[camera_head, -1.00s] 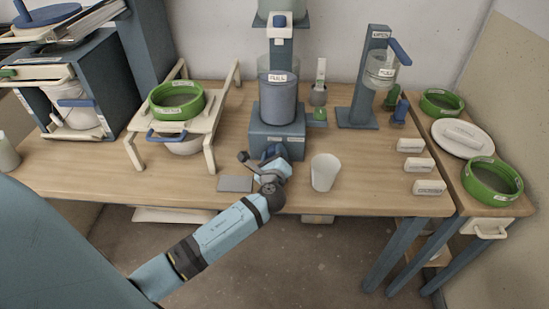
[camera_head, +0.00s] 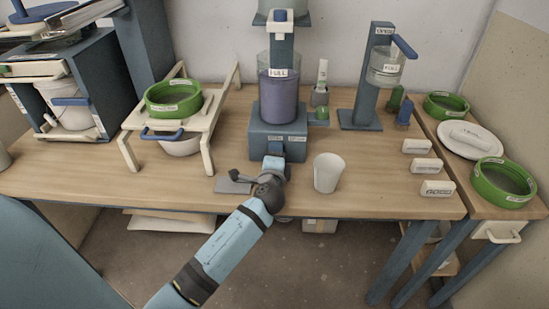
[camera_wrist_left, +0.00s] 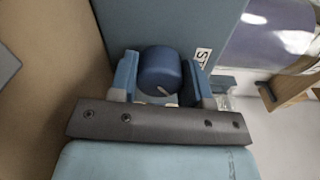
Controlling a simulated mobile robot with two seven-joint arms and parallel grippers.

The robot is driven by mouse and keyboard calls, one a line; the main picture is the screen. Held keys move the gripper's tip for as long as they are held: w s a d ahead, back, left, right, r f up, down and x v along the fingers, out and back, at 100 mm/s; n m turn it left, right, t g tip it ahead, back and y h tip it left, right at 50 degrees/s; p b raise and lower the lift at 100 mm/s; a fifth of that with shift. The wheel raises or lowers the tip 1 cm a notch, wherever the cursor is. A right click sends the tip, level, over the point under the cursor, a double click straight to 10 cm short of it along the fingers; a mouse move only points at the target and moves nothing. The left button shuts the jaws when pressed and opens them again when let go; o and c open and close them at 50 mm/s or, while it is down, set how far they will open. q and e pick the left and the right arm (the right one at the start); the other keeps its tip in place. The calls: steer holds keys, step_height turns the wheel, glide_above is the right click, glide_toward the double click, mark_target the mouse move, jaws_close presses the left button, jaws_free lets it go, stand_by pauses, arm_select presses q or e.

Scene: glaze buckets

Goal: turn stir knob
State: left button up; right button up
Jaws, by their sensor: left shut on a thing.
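The stir knob (camera_wrist_left: 160,72) is a dark blue round knob on the front of the blue stirrer base (camera_head: 262,134). In the left wrist view it sits between the two fingers of my left gripper (camera_wrist_left: 163,84), which is shut on it. A white pointer mark shows on the knob's lower edge. In the head view my left gripper (camera_head: 274,158) reaches the base's front from below and hides the knob. A clear bucket with purple glaze (camera_head: 278,98) stands on the base. My right gripper is not in view.
A white cup (camera_head: 328,173) stands just right of my left gripper. A grey flat plate (camera_head: 232,186) lies to its left. A wooden stand with a green sieve (camera_head: 174,98) is at left. Several white labelled blocks (camera_head: 427,166) lie at right.

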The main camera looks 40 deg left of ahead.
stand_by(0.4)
arm_select(q)
steer(key=o, duration=0.9)
